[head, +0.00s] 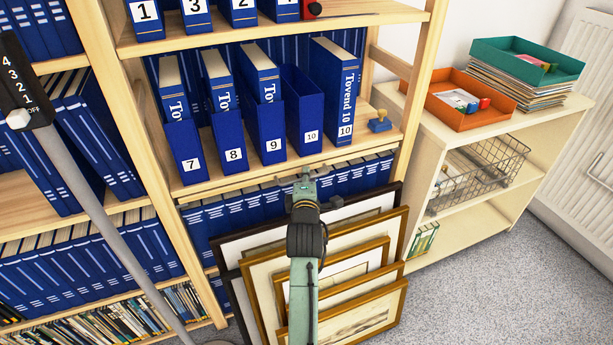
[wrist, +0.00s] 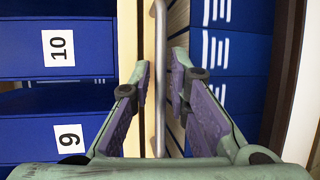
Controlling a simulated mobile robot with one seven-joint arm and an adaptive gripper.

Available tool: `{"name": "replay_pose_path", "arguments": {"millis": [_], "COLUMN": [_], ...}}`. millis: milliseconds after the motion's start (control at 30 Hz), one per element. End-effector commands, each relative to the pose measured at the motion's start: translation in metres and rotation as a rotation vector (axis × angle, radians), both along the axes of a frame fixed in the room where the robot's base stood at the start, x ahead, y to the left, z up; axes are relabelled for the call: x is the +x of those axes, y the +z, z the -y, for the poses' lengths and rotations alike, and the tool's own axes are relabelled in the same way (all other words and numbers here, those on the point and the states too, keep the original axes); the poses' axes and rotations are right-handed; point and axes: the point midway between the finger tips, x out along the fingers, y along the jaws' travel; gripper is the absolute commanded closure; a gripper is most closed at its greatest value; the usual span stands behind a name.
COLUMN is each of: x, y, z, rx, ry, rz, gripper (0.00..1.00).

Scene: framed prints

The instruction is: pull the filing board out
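The filing board appears to be the pale wooden strip (wrist: 149,50) under the shelf edge, with a slim metal bar handle (wrist: 159,80) along its front in the wrist view. My gripper (wrist: 158,85) is open. One finger is on each side of the handle, with gaps visible between the pads and the bar. In the head view my gripper (head: 306,180) is at the front edge of the shelf, in front of the board, and my arm hides part of that edge. I cannot tell whether the fingers reach past the bar.
Blue numbered binders (head: 233,155) stand on the shelf above, with a stamp (head: 379,121) at its right end. More blue binders (head: 350,178) fill the shelf below. Framed prints (head: 350,300) lean against the bookcase beneath my arm. A low cabinet (head: 470,145) stands to the right.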

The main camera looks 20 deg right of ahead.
Motion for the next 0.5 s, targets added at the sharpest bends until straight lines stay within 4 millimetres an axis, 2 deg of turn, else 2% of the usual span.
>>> {"name": "replay_pose_path", "arguments": {"millis": [267,500], "x": [0.0013,0.0011], "y": [-0.0008,-0.0007], "z": [0.0004,0.0004], "rx": [0.0,0.0], "ry": [0.0,0.0], "rz": [-0.001,-0.001], "gripper": [0.83,0.99]}}
